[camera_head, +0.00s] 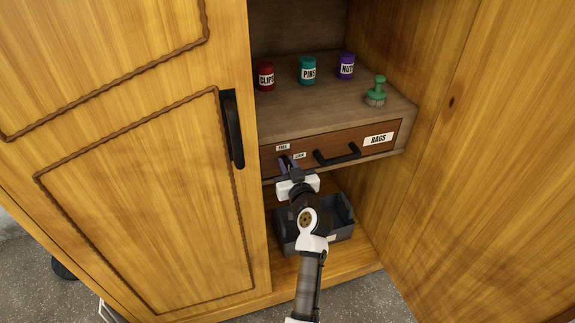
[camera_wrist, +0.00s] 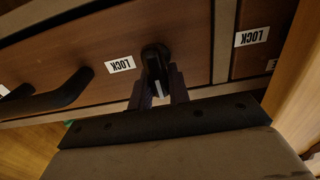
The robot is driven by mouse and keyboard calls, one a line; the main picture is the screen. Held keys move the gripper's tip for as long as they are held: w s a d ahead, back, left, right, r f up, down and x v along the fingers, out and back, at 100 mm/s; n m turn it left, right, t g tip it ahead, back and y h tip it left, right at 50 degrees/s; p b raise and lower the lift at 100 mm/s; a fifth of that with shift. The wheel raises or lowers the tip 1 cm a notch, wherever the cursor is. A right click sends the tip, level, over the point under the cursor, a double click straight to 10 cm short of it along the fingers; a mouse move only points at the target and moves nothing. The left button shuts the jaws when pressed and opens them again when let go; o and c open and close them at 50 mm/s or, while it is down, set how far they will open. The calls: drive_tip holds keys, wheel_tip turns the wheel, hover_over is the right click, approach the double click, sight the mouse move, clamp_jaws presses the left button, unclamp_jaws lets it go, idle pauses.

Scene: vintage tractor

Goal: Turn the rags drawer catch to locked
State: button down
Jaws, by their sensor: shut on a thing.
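The rags drawer (camera_head: 335,142) is closed in the cabinet, with a RAGS label (camera_head: 378,139) and a black bar handle (camera_head: 338,155). Its small black catch (camera_wrist: 155,62) is at the drawer's left end in the head view, near a FREE label (camera_head: 283,147) and a LOCK label (camera_head: 299,155). My gripper (camera_head: 287,164) is at the catch; in the wrist view its fingers (camera_wrist: 158,92) are shut on it, one on each side. The catch's pale mark points down in the wrist view, while the LOCK label (camera_wrist: 120,64) is left of it. The FREE label is hidden there.
Red CLIPS (camera_head: 265,77), teal PINS (camera_head: 307,71) and purple NUTS (camera_head: 347,66) jars and a green brush (camera_head: 376,91) stand above the drawer. A dark bin (camera_head: 343,216) sits below. A wooden door (camera_head: 130,150) is close on the left. Another LOCK label (camera_wrist: 251,37) shows on a neighbouring panel.

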drive_tip(key=shift+m, duration=0.3)
drive_tip(key=m, duration=0.3)
drive_tip(key=shift+d+m, duration=0.25)
drive_tip(key=shift+m, duration=0.05)
drive_tip(key=m, duration=0.4)
drive_tip(key=shift+w+d+f+m, duration=0.15)
drive_tip(key=shift+d+m, duration=0.1)
drive_tip(key=shift+m, duration=0.05)
drive_tip(key=shift+d+f+m+p, duration=0.15)
drive_tip(key=shift+m+p, duration=0.4)
drive_tip(key=shift+m, duration=0.95)
drive_tip(key=shift+f+m+p, duration=0.2)
drive_tip(key=shift+m+p, duration=0.3)
drive_tip(key=shift+m, duration=1)
drive_tip(key=shift+d+f+m+p, duration=0.15)
drive_tip(key=shift+m+p, duration=0.4)
drive_tip(key=shift+m, duration=0.95)
drive_tip(key=shift+a, duration=0.1)
drive_tip(key=c, duration=1.3)
unclamp_jaws()
